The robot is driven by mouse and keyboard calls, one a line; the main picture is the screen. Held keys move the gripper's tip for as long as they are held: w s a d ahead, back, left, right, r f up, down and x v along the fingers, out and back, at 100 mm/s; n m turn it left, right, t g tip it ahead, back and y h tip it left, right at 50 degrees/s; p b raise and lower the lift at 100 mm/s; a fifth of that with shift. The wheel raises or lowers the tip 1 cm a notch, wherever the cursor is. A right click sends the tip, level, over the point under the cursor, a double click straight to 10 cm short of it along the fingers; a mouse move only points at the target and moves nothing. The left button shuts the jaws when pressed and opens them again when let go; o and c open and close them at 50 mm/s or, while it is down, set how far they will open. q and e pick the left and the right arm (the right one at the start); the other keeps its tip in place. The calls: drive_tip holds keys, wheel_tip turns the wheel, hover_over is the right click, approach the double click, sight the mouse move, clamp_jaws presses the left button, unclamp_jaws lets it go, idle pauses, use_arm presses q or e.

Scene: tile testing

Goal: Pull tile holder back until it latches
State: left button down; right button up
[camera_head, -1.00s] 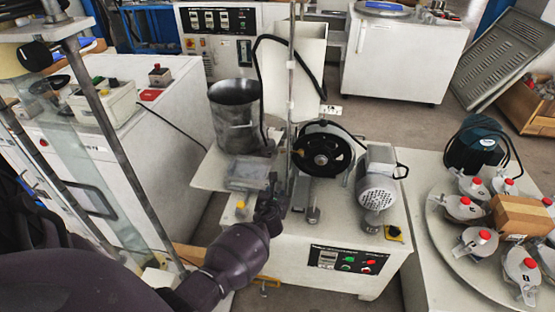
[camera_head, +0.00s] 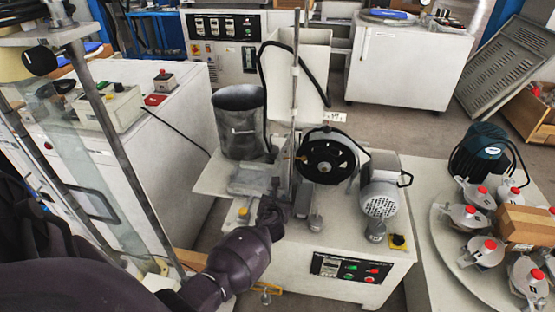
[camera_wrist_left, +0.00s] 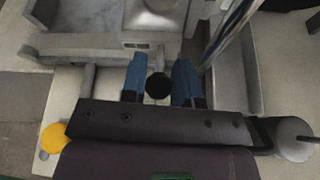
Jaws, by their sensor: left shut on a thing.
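My left gripper (camera_head: 268,214) is at the front left of the white testing machine (camera_head: 330,232), just in front of a grey metal tray-like part (camera_head: 250,181) that seems to be the tile holder. In the left wrist view its two blue fingers (camera_wrist_left: 158,84) close around a round black knob (camera_wrist_left: 158,86). The grey holder frame (camera_wrist_left: 140,44) lies just beyond the fingers. The fingers hide how the knob joins the holder, and no latch can be made out. My right gripper is not in view.
A black wheel (camera_head: 328,156) and a grey motor (camera_head: 381,198) sit right of the holder. A metal bucket (camera_head: 240,122) stands behind it. A yellow button (camera_head: 243,212) is left of the gripper; in the wrist view it also shows (camera_wrist_left: 54,137). A thin upright pole (camera_head: 296,90) stands close by.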

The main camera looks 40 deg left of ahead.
sight(268, 192)
use_arm(q)
drive_tip(key=s+a, duration=0.1)
drive_tip(key=a, duration=0.2)
drive_tip(key=shift+s+a+r+p, duration=0.1)
drive_tip(key=shift+s+p, duration=0.25)
drive_tip(key=shift+s, duration=0.05)
drive_tip(key=shift+s+a, duration=0.25)
drive_tip(key=shift+a, duration=0.05)
drive_tip(key=shift+s+a, duration=0.1)
drive_tip(key=c, duration=1.2)
unclamp_jaws()
drive_tip(key=shift+c, duration=0.2)
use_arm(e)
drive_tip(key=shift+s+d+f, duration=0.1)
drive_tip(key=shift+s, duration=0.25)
